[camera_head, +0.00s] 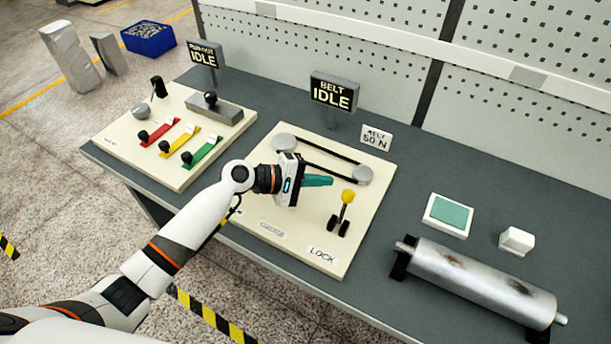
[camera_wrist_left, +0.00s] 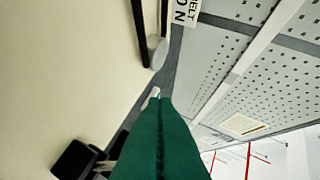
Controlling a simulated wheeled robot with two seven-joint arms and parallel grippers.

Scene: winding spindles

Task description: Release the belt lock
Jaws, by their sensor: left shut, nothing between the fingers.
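The belt lock is a lever with a yellow knob (camera_head: 347,196) between black brackets (camera_head: 338,226) on the cream belt panel (camera_head: 262,200), behind a LOCK label (camera_head: 322,255). The lever stands roughly upright in the head view. My left gripper (camera_head: 331,181) has its green fingers shut and empty, with the tips just left of and above the knob. I cannot tell whether they touch it. In the left wrist view the shut fingers (camera_wrist_left: 160,140) fill the lower middle, black bracket parts (camera_wrist_left: 75,160) show at lower left, and the knob is not visible. My right gripper is out of view.
A black belt on two grey pulleys (camera_head: 363,174) lies behind the gripper. The sign (camera_head: 334,93) reads BELT IDLE; a small plate (camera_head: 376,137) reads 50 N. A lever panel (camera_head: 174,135) stands left. A metal roller (camera_head: 480,284), teal pad (camera_head: 448,214) and white block (camera_head: 516,240) are right.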

